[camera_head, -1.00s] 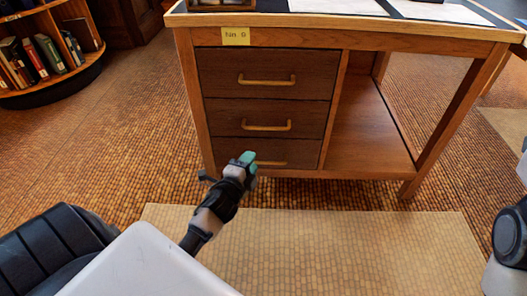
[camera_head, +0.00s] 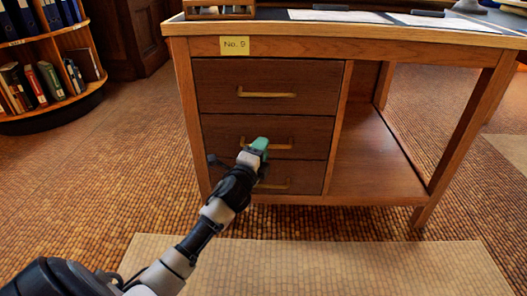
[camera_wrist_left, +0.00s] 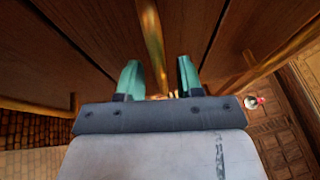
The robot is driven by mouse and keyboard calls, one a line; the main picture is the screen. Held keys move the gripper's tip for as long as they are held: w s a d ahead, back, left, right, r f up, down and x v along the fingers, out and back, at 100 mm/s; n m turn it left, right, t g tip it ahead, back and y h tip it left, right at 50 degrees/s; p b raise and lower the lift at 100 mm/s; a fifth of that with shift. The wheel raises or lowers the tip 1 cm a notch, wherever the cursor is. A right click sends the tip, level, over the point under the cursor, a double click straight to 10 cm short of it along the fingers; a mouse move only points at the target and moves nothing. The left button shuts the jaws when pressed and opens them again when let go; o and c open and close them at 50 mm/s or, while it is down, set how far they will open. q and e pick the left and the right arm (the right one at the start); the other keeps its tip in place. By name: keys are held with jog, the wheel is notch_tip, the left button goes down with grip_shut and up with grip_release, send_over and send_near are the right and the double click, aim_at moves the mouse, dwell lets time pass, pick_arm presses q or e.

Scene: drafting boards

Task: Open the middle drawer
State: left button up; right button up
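The middle drawer (camera_head: 220,128) is a dark wood front in the desk, looking flush with the drawers above and below. Its brass bar handle (camera_head: 284,146) is partly hidden behind my left gripper (camera_head: 259,147), which has teal fingertips and is right at the handle. In the left wrist view, the two fingers (camera_wrist_left: 158,80) stand apart, and a brass handle (camera_wrist_left: 151,35) runs through the gap between them. I cannot tell whether either finger touches it. My right gripper is not in view.
The top drawer (camera_head: 225,75) and bottom drawer (camera_head: 225,177) have similar handles; the bottom one (camera_head: 288,184) is close below my gripper. An open bay (camera_head: 375,160) lies right of the drawers. A round bookcase (camera_head: 60,105) stands at left. A pale mat (camera_head: 320,270) covers the front floor.

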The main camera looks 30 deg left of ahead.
pick_arm(q)
jog(key=shift+w+a+r, duration=0.1)
jog(key=shift+w, duration=0.6)
jog(key=shift+c, duration=0.4)
grip_shut()
